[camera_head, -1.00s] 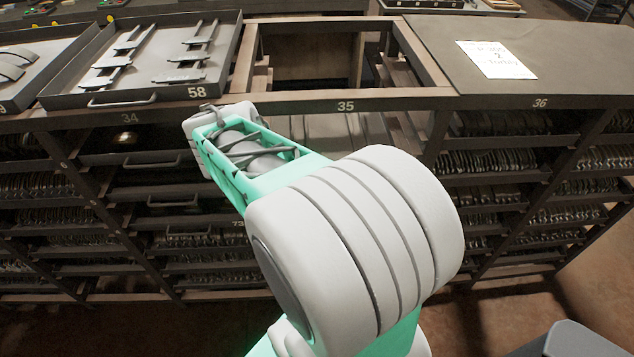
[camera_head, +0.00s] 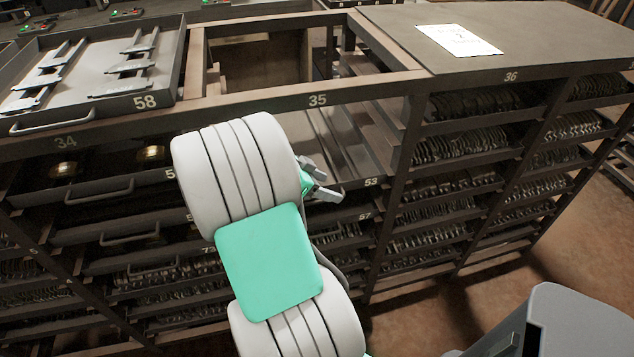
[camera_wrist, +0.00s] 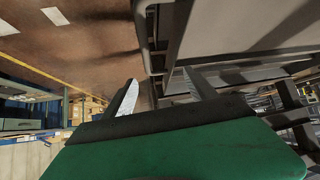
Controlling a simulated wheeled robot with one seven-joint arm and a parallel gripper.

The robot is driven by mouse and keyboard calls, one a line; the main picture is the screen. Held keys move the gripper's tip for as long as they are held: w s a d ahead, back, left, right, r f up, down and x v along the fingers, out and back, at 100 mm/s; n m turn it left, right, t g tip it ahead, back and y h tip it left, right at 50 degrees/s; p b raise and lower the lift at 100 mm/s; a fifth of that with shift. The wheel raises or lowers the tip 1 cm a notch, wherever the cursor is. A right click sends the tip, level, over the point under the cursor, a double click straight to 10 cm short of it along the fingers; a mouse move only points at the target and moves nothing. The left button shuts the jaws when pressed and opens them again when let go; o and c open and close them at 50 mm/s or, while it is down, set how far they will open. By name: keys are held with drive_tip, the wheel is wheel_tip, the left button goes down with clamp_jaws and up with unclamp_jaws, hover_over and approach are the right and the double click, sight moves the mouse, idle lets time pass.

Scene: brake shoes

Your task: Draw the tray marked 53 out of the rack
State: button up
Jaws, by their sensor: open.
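The tray marked 53 (camera_head: 371,182) sits in the rack bay under the number 35, and its grey inner floor shows from above. My arm hides the left part of its front. My gripper (camera_head: 322,187) is open at that front, close to the tray's handle. In the wrist view my gripper (camera_wrist: 160,82) has its two fingers spread with nothing held between them. A grey bar, seemingly the handle (camera_wrist: 144,38), lies just beyond the gap between the fingertips. Whether a finger touches it, I cannot tell.
A tray marked 58 (camera_head: 145,101) with metal parts rests on the rack top at left. A paper sheet (camera_head: 460,40) lies on the right top. Other trays with handles sit below and left. Open floor (camera_head: 480,285) lies in front.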

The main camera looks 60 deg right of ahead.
sight(335, 189)
drive_tip(key=x, duration=0.4)
clamp_jaws()
idle(0.7)
